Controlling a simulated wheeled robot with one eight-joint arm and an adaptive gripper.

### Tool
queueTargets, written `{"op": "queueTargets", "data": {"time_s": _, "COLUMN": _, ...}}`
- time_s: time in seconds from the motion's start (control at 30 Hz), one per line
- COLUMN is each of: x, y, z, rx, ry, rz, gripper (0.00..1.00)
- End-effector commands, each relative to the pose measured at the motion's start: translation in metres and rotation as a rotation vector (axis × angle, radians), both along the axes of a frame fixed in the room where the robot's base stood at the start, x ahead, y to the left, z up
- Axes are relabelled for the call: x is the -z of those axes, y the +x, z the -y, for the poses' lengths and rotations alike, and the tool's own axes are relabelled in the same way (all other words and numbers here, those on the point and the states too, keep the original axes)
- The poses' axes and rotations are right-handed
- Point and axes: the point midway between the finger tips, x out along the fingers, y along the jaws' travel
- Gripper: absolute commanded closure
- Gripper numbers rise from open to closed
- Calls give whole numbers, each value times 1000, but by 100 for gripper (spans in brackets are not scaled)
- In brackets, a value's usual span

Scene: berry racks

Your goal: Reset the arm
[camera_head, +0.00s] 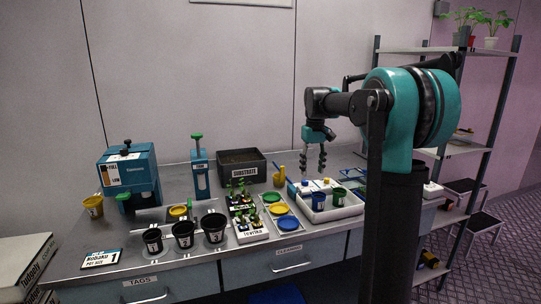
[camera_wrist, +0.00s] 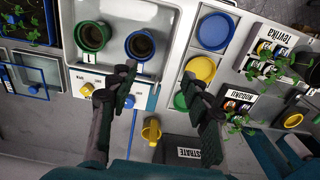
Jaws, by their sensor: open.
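My arm reaches over the bench from the right in the head view. The fingers are above the bench surface, between the white tray and the strip of coloured dishes.
A white tray (camera_head: 345,211) holds a blue pot (camera_head: 318,201) and a green pot (camera_head: 339,196). A yellow cup (camera_wrist: 151,131) stands near the black substrate box (camera_head: 241,158). Three black pots (camera_head: 183,234) stand front left. A shelf rack (camera_head: 455,150) stands right.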

Motion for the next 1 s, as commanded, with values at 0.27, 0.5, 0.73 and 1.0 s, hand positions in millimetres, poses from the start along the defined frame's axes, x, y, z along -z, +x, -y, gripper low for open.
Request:
{"op": "queueTargets", "data": {"time_s": 0.27, "x": 21, "y": -22, "z": 5, "rx": 31, "ry": 3, "rz": 34, "gripper": 51}}
{"op": "queueTargets", "data": {"time_s": 0.5, "x": 50, "y": -55, "z": 12, "rx": 73, "ry": 8, "rz": 80, "gripper": 51}}
{"op": "queueTargets", "data": {"time_s": 0.73, "x": 99, "y": -113, "z": 21, "rx": 139, "ry": 19, "rz": 153, "gripper": 51}}
{"op": "queueTargets", "data": {"time_s": 1.0, "x": 193, "y": -232, "z": 34, "rx": 257, "ry": 44, "rz": 285, "gripper": 51}}
